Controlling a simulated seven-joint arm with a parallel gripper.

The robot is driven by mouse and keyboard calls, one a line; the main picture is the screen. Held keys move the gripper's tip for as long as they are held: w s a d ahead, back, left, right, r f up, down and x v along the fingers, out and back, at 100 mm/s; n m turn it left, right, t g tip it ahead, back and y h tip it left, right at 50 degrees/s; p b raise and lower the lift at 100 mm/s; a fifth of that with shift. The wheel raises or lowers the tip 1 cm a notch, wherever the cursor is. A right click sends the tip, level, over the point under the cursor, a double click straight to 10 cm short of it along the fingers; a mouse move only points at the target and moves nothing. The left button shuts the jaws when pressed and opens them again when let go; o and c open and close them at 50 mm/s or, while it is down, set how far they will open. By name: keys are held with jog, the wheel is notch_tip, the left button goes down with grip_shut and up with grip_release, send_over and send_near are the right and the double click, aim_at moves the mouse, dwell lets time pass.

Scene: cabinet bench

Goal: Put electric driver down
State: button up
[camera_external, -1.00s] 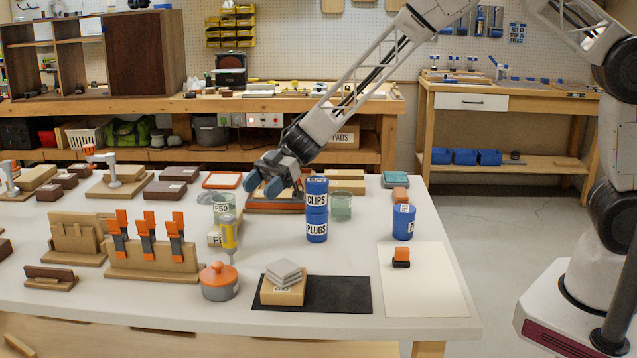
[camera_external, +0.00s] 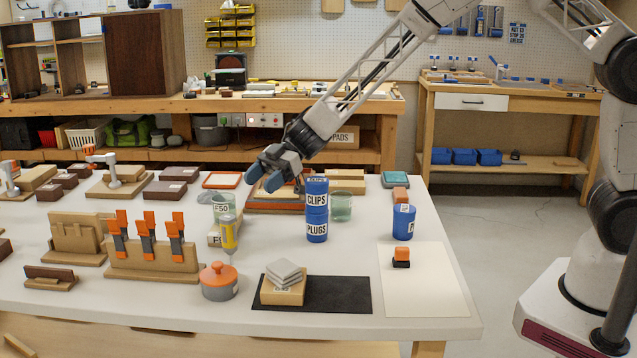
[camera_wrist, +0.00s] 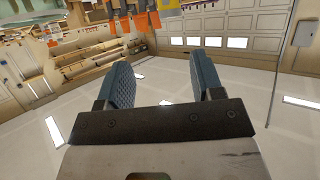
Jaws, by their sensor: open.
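My gripper (camera_external: 265,177) is open and empty, held above the far middle part of the white bench. In the wrist view, its two blue pads (camera_wrist: 165,82) stand apart with nothing between them. A white tool shape with an orange tip (camera_external: 111,168) stands on a wooden base at the left back of the bench; it may be the electric driver, but I cannot tell for sure. A similar white shape (camera_external: 9,178) shows at the left edge. Both are well to the left of my gripper.
Stacked blue cans (camera_external: 317,212) stand right of my gripper, and glass jars (camera_external: 341,207) are close by. A wooden rack (camera_external: 150,262) with orange-handled tools, an orange-lidded pot (camera_external: 218,282) and a black mat (camera_external: 340,295) lie nearer. The right front holds a pale sheet (camera_external: 435,290).

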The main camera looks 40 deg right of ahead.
jog(key=w+d+r+m+t+h, duration=0.1)
jog(key=w+d+r+m+t, duration=0.25)
jog(key=d+r, duration=0.4)
jog(key=w+d+r+m+t+h, duration=0.2)
jog(key=d+r+t, duration=0.35)
jog(key=d, duration=0.25)
jog(key=s+d+r+m+t+h, duration=0.1)
jog(key=s+d+r+m+h, duration=0.15)
jog(key=d, duration=0.45)
jog(key=s+d+r+m+t+h, duration=0.1)
jog(key=d+r+m+h, duration=0.15)
jog(key=d, duration=0.45)
jog(key=s+d+r+m+t+h, duration=0.2)
jog(key=d+r, duration=0.2)
jog(key=d, duration=0.3)
jog(key=s+d+m+g+h, duration=0.2)
jog(key=s+d+m+h, duration=0.1)
jog(key=s+d, duration=0.55)
jog(key=s+d+f+m+g, duration=0.1)
jog(key=s+d+m+g, duration=0.1)
jog(key=s, duration=1.2)
jog(key=s+d+f+m+g, duration=0.2)
jog(key=s+d+g, duration=0.2)
jog(key=s, duration=1.1)
jog(key=d, duration=0.3)
jog(key=shift+g, duration=0.4)
jog(key=shift+s+m+h, duration=0.1)
jog(key=shift+m+h, duration=0.15)
jog(key=shift+h, duration=0.05)
